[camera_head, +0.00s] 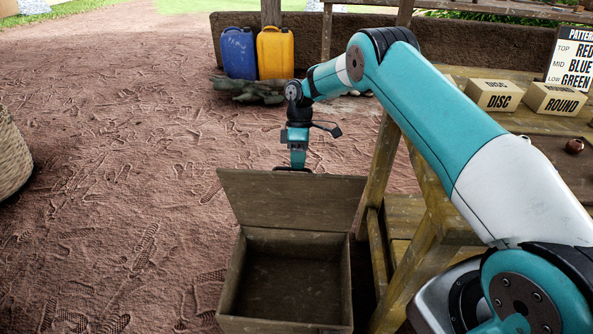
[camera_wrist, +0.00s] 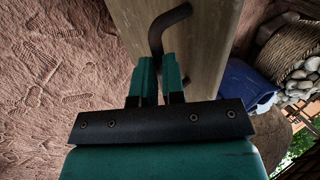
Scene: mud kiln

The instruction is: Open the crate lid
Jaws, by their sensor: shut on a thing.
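The wooden crate (camera_head: 285,324) stands on the ground beside the bench, and its inside shows empty. Its lid (camera_head: 292,202) is raised, standing up and tilted back at the crate's far edge. My gripper (camera_head: 297,166) is at the lid's top edge, partly hidden behind it. In the wrist view my gripper (camera_wrist: 160,70) is shut on the dark bent handle (camera_wrist: 161,27) of the lid (camera_wrist: 205,25). Part of the handle is hidden between the fingers.
The wooden bench (camera_head: 430,215) stands close to the crate's right. A blue jerrycan (camera_head: 238,53) and a yellow jerrycan (camera_head: 275,53) stand behind. A woven basket (camera_head: 12,155) is at the left edge. The ground left of the crate is clear.

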